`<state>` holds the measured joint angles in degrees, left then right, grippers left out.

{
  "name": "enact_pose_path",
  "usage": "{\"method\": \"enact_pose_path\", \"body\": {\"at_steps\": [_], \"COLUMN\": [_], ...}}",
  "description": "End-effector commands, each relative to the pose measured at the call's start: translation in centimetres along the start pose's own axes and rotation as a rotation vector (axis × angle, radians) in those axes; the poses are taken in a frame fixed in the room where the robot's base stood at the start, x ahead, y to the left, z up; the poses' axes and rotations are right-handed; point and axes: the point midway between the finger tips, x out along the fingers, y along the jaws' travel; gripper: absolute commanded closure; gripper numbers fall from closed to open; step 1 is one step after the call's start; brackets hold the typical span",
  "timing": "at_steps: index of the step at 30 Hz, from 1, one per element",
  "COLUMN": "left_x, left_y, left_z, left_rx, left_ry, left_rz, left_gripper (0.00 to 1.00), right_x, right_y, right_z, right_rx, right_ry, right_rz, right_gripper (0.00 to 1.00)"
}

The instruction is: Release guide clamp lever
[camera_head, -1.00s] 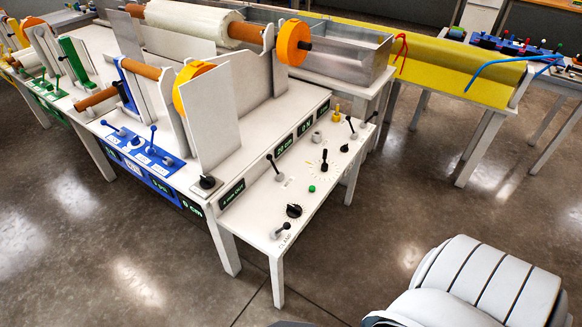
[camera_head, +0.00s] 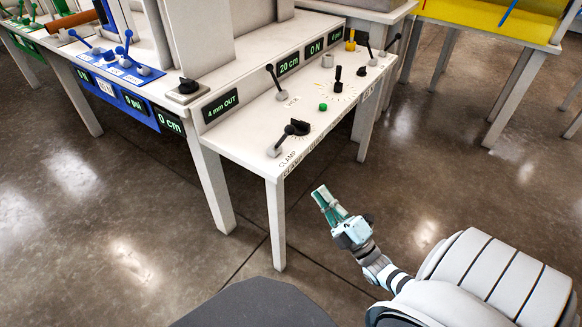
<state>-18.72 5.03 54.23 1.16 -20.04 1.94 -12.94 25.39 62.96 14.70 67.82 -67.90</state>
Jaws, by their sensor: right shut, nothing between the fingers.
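The clamp lever (camera_head: 282,141) has a grey base and a black tip. It stands tilted at the near left corner of the white control shelf, beside the printed CLAMP label. Its tip overlaps a black knob (camera_head: 301,127) in the picture. My right gripper (camera_head: 322,196) is in front of and below the shelf's near edge, to the lower right of the lever and apart from it. Its greenish fingers are together with nothing between them. My left gripper is out of view.
The white shelf (camera_head: 240,137) also carries a second lever (camera_head: 274,80), a green button (camera_head: 323,107), a dial (camera_head: 337,78) and more levers at its far end. A display (camera_head: 221,105) reads "4 mm OUT". Shelf legs stand below; open floor lies to the right.

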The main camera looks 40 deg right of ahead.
Motion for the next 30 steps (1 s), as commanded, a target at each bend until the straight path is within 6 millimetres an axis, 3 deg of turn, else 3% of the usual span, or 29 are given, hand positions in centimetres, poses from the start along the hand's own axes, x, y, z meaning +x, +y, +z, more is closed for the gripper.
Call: {"method": "enact_pose_path", "body": {"at_steps": [10, 14, 30], "left_x": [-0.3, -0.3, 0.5], "left_y": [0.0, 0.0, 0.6], "left_z": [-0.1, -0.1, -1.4], "left_rx": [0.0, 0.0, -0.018], "left_ry": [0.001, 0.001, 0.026], "left_rz": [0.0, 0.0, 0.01], "left_gripper": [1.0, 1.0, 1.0], "right_x": [0.4, 1.5, 12.1], "right_y": [0.5, 0.5, 0.5], "right_z": [-0.1, -0.1, -0.1], "right_rx": [-0.007, -0.006, -0.005], "right_ry": [0.005, 0.005, 0.004], "right_rz": [0.011, 0.013, 0.012], "right_gripper": [1.0, 1.0, 1.0]}}
